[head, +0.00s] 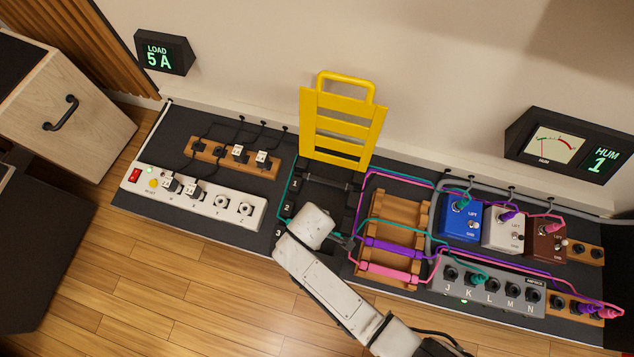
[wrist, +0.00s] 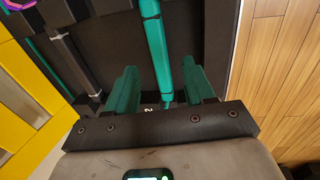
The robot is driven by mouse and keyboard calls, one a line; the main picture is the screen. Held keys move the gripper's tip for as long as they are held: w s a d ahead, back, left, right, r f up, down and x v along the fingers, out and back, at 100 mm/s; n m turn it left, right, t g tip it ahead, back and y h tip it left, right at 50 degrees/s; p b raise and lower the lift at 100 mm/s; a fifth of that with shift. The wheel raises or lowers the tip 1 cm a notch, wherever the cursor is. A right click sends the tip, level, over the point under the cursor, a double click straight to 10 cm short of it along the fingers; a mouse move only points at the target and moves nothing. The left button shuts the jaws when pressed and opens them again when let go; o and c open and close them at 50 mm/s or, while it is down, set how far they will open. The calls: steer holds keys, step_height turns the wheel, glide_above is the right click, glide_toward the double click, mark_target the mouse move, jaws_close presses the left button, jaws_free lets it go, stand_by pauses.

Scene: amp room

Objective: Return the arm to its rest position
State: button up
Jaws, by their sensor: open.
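My gripper (wrist: 160,92) shows in the wrist view with its two teal fingers apart. A teal cable sleeve (wrist: 154,40) runs along the black surface between the finger lines; whether a finger touches it I cannot tell. A printed "2" shows just beside it. In the head view my white arm (head: 335,290) reaches from the bottom right up to the black numbered cable frame (head: 293,184). It is bent, with its rounded wrist low over the frame near the marks 2 and 3. The fingers are mostly hidden there.
A raised yellow ladder-like gate (head: 343,127) stands behind the frame. To its right is a wooden rack (head: 379,206) with purple and pink sleeves, then pedals and a grey jack box (head: 487,290). A white power strip (head: 195,196) lies left. Wooden floor in front is clear.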

steer(key=r, duration=0.2)
steer(key=r+p, duration=0.1)
steer(key=r, duration=0.1)
steer(key=s+r+p, duration=0.1)
steer(key=shift+a+r, duration=0.1)
steer(key=shift+r, duration=0.3)
steer(key=shift+w, duration=0.1)
steer(key=s+d+r+m, duration=0.2)
steer(key=d+r+m, duration=0.35)
steer(key=d, duration=0.45)
steer(key=s+d+r+m, duration=0.3)
steer(key=d+r+m, duration=0.25)
steer(key=d, duration=0.55)
steer(key=s+d+r+m+p, duration=0.1)
steer(key=s+d+r+m, duration=0.3)
steer(key=s+d+r, duration=0.3)
step_height(320, 180, up, 27)
steer(key=a+p, duration=0.1)
steer(key=p, duration=2.5)
steer(key=shift+w+a+n+g+p, duration=0.25)
steer(key=shift+a+n+g+p, duration=0.05)
steer(key=shift+a+p, duration=0.05)
steer(key=shift+c, duration=0.4)
